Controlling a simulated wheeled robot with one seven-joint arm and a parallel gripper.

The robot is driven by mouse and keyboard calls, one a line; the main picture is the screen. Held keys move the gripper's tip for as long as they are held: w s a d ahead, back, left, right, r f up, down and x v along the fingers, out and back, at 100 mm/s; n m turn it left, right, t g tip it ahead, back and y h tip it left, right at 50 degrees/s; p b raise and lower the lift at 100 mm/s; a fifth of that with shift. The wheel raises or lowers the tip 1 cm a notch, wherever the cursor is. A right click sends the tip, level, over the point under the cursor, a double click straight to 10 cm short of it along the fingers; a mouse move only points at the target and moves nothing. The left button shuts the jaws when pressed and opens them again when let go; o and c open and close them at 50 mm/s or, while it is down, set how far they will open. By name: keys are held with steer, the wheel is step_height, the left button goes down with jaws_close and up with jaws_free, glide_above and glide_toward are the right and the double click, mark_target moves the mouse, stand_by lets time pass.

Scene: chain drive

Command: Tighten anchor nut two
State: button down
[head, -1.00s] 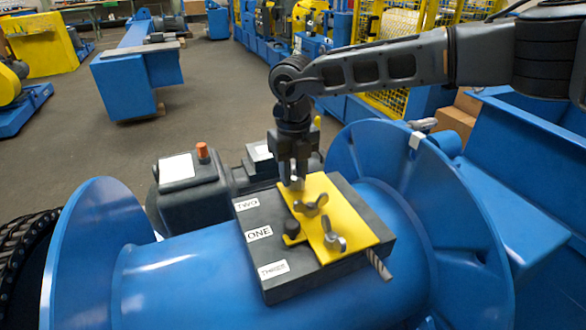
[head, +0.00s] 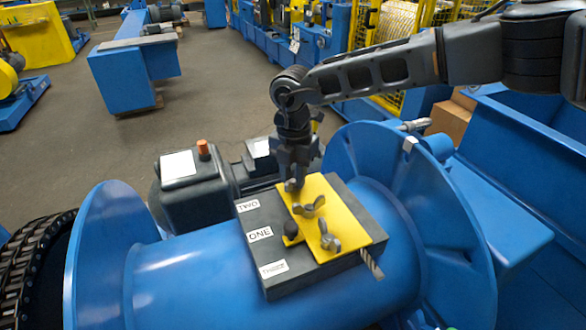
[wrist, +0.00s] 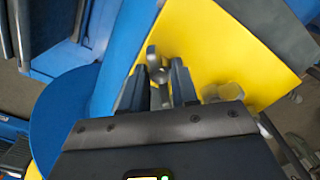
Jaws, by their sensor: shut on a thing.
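The yellow plate (head: 345,225) lies on a dark block on top of the blue drum, beside the labels TWO (head: 247,206), ONE (head: 260,234) and THREE (head: 273,268). My gripper (head: 293,183) points down at the plate's far end, in the TWO row. In the wrist view its fingers (wrist: 157,88) are shut on a grey wing nut, anchor nut two (wrist: 157,66), whose one wing shows between them. The rest of that nut is hidden by the fingers. Two other wing nuts, in the ONE row (head: 308,207) and the THREE row (head: 330,240), stand on the plate, apart from my gripper.
A dark knob (head: 292,231) stands at the plate's left edge, close to the middle wing nut. A twisted rope end (head: 372,263) sticks out from under the block. Blue drum flanges rise at left (head: 100,255) and right (head: 440,220). A dark motor housing (head: 195,190) stands behind.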

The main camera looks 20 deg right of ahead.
mark_target(294, 174)
steer(key=m+p, duration=0.1)
steer(key=m, duration=0.1)
steer(key=m+p, duration=0.3)
steer(key=m, duration=0.1)
steer(key=shift+r, duration=0.3)
steer(key=shift+f+m+p, duration=0.15)
steer(key=shift+m+p, duration=0.6)
steer(key=shift+m, duration=0.05)
stand_by(0.7)
steer(key=c, duration=1.2)
jaws_free()
steer(key=shift+f, duration=0.1)
steer(key=shift+r+b, duration=0.4)
steer(key=shift+r, duration=3.5)
